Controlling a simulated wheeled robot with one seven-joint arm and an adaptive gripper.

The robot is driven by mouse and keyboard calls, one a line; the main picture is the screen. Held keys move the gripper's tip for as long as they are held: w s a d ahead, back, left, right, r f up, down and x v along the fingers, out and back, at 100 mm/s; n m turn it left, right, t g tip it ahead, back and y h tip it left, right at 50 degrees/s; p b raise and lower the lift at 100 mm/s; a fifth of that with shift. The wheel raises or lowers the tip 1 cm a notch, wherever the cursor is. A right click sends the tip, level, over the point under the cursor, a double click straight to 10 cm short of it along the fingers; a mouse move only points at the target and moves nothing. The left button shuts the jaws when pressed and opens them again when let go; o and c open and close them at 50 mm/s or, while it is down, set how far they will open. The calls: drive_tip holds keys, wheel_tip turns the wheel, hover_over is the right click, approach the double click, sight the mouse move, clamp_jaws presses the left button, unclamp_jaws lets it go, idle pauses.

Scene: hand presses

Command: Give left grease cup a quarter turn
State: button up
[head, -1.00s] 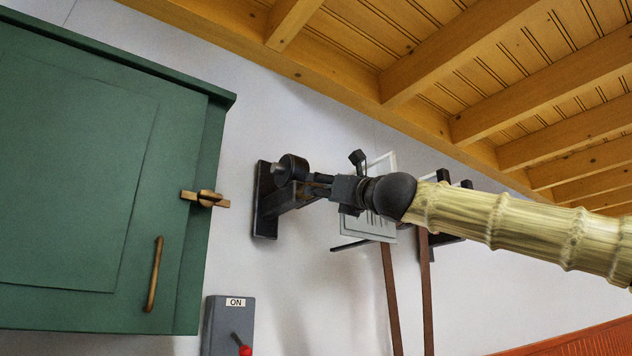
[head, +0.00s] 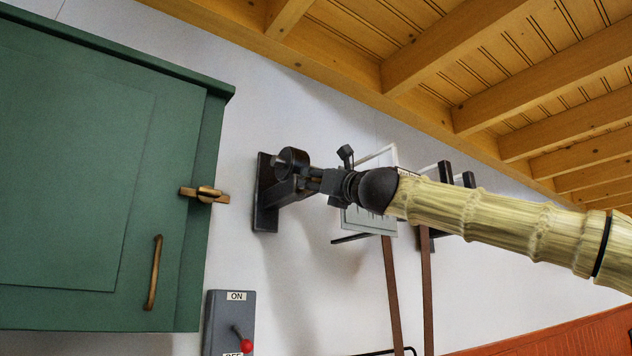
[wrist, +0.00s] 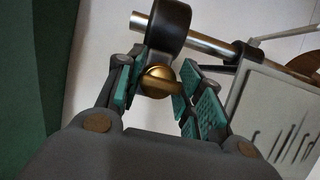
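The brass grease cup (wrist: 158,81) shows in the wrist view, a rounded knob below a black bearing (wrist: 168,24) with a steel shaft through it. My gripper (wrist: 165,72) is open, with one teal-padded finger on each side of the cup. The left pad is close to the cup's edge; I cannot tell whether either pad touches it. In the head view my gripper (head: 310,181) is at the black bearing (head: 294,160) on its wall bracket, and the cup is hidden there.
A green cabinet (head: 90,180) with brass latch and handle stands at the left. A grey switch box (head: 226,318) with a red-knobbed lever is below. A framed picture (head: 372,220) and brown straps (head: 391,290) are behind my arm. Wooden beams (head: 450,60) run overhead.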

drive_tip(key=shift+f+m+b, duration=0.15)
drive_tip(key=shift+m+b, duration=0.25)
drive_tip(key=shift+b, duration=0.05)
drive_tip(key=shift+f+m+t+h+b, duration=0.1)
drive_tip(key=shift+m+t+h+b, duration=0.2)
drive_tip(key=shift+m+h+b, duration=0.35)
drive_tip(key=m+b, duration=0.1)
drive_tip(key=m, duration=0.1)
drive_tip(key=m+h+b, duration=0.1)
drive_tip(key=m+b, duration=0.1)
drive_tip(key=shift+t+h, duration=0.25)
drive_tip(key=shift+t, duration=0.15)
drive_tip(key=m+h+b, duration=0.1)
drive_tip(key=m+b, duration=0.1)
drive_tip(key=m, duration=0.1)
drive_tip(key=m+h+b, duration=0.1)
drive_tip(key=m+h, duration=0.1)
drive_tip(key=m, duration=0.1)
drive_tip(key=shift+b, duration=0.4)
drive_tip(key=m+h, duration=0.1)
drive_tip(key=m, duration=0.1)
drive_tip(key=m+h+b, duration=0.1)
drive_tip(key=m, duration=0.2)
drive_tip(key=shift+r+m, duration=0.2)
drive_tip(key=shift+m, duration=0.05)
drive_tip(key=m+g+h, duration=0.1)
drive_tip(key=m+g, duration=0.1)
drive_tip(key=m, duration=0.2)
drive_tip(key=shift+m, duration=0.4)
